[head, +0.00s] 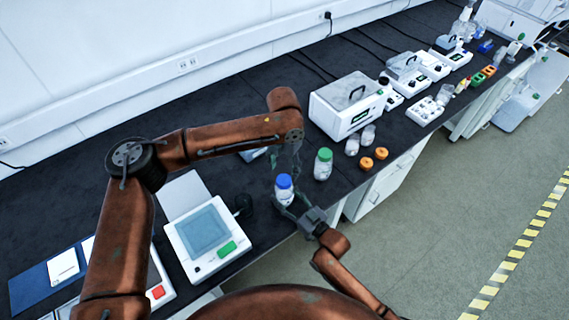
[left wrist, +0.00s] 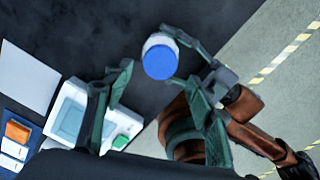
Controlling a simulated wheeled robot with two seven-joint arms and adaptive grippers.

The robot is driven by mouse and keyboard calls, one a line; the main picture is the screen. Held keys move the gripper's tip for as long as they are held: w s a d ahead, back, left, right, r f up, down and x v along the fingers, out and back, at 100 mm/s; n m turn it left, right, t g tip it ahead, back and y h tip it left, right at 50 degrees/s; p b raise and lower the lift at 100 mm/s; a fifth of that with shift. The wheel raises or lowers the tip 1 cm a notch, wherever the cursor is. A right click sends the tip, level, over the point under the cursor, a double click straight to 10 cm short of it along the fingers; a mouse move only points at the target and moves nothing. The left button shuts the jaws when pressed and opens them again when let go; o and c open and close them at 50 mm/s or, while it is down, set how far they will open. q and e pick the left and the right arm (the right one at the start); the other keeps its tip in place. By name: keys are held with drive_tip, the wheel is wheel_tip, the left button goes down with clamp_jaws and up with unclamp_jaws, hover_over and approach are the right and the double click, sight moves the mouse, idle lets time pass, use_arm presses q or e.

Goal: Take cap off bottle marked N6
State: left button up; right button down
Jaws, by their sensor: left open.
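A clear bottle with a blue cap (head: 284,184) stands upright near the bench's front edge; its blue cap (left wrist: 160,61) also shows in the left wrist view. No marking N6 is readable. My right gripper (head: 290,203) has its fingers on both sides of this bottle, seemingly closed on its body. My left gripper (head: 286,164) points down just above the cap, open and empty. In the left wrist view its two green fingers are spread below the cap, not touching it. A green-capped bottle (head: 323,164) stands just to the right.
Two orange caps (head: 373,158) and small clear bottles (head: 360,138) lie further right. A white box with a handle (head: 347,104) stands behind them. A white device with a screen (head: 207,237) stands left of the blue-capped bottle. The dark bench (head: 85,180) is bare at the back left.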

sight(284, 180)
use_arm(q)
drive_tip(key=shift+f, duration=3.15)
drive_tip(key=shift+c, duration=0.4)
